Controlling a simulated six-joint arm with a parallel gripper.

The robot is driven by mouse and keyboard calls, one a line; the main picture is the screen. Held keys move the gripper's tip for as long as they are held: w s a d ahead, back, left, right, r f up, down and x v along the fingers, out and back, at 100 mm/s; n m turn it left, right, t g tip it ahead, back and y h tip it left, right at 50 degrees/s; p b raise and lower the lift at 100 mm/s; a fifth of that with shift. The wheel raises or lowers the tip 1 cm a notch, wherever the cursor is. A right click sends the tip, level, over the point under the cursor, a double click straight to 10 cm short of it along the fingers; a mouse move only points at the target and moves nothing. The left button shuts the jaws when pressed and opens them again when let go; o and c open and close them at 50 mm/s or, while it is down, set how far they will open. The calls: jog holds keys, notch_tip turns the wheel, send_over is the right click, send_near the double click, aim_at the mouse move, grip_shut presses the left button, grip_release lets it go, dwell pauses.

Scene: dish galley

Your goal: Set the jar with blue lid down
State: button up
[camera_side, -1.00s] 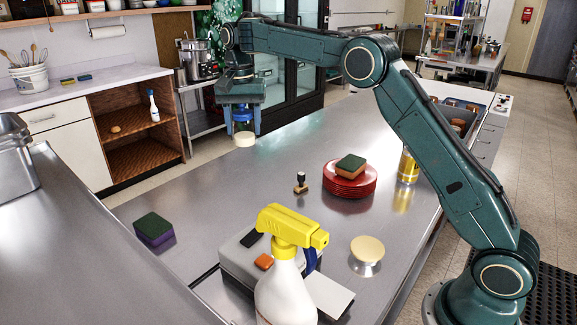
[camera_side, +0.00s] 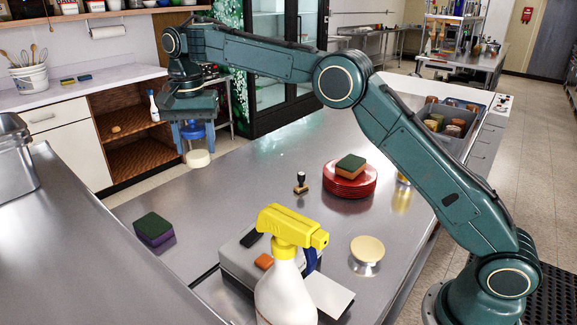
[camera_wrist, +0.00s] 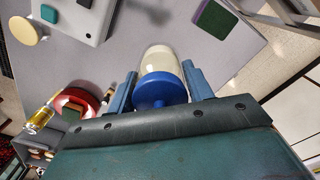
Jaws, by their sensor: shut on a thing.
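The jar with blue lid (camera_side: 197,158) hangs upright below my gripper (camera_side: 194,134) at the far left end of the steel counter (camera_side: 235,170). Its blue lid is at the top and its pale body below. In the wrist view the jar (camera_wrist: 160,62) and its blue lid (camera_wrist: 160,88) sit between the two blue fingers of my gripper (camera_wrist: 160,85). My gripper is shut on the jar. The jar appears to be above the counter; I cannot tell the exact gap.
A green and purple sponge (camera_side: 154,229) lies nearer on the counter. A red plate stack (camera_side: 349,185) with a sponge on top (camera_side: 351,165), a small stamp-like object (camera_side: 301,183) and a spray bottle (camera_side: 286,290) stand further right.

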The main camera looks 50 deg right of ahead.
jog(key=s+a, duration=0.2)
jog(key=a, duration=0.8)
notch_tip(320, 180, down, 14)
dwell(0.3)
jog(key=shift+d+f, duration=0.1)
jog(key=shift+f, duration=0.05)
jog(key=shift+f, duration=2.8)
jog(key=shift+f, duration=0.1)
jog(key=o, duration=1.2)
